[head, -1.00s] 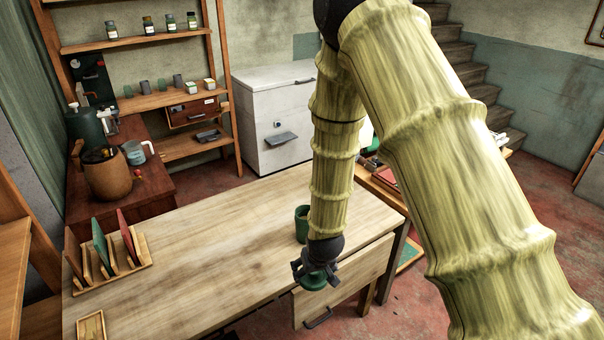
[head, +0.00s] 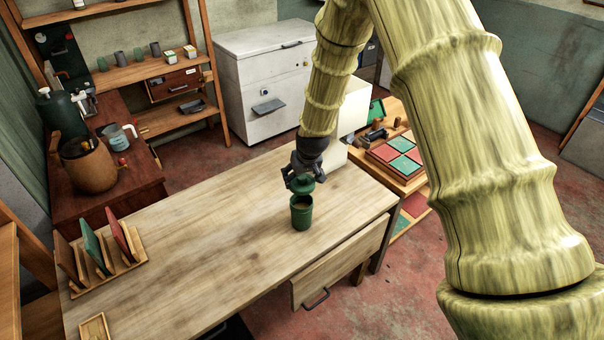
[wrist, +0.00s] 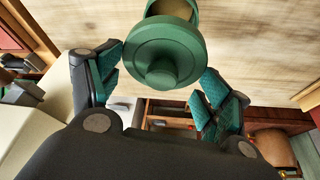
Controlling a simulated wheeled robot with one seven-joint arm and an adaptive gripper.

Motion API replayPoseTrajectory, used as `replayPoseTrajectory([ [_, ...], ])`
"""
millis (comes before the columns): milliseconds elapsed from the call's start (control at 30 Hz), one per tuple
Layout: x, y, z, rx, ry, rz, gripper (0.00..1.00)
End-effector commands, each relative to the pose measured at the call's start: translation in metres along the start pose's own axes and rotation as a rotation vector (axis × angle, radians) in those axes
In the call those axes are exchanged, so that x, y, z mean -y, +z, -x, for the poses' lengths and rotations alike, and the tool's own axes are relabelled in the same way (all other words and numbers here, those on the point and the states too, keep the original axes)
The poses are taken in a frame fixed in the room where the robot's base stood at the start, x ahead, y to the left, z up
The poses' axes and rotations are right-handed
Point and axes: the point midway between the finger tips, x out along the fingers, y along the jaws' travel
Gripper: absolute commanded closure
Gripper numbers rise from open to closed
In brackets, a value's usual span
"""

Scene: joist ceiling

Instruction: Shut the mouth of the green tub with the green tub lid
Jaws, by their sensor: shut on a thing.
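The green tub (head: 301,217) stands upright on the wooden table, its mouth open and showing a tan inside. My gripper (head: 300,184) is just above and behind the tub, shut on the green tub lid (head: 303,187). In the wrist view the round lid (wrist: 164,53) with its central knob sits between the two fingertips (wrist: 160,70). Part of the tub (wrist: 173,9) shows past the lid at the top edge. The lid is apart from the mouth and does not cover it in the head view.
The wooden table (head: 200,240) has wide clear room left of the tub. A rack with upright boards (head: 105,255) stands at its left end. A white cabinet (head: 265,80) stands behind.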

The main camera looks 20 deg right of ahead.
Motion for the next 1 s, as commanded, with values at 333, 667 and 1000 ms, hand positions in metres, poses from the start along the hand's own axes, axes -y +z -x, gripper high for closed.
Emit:
replayPoseTrajectory([
  [333,0.000,0.002,-0.002,0.000,-0.002,0.006,0.51],
  [667,-0.002,0.010,-0.021,0.001,-0.001,0.004,0.51],
  [1000,-0.002,0.020,-0.044,0.000,-0.001,0.003,0.51],
])
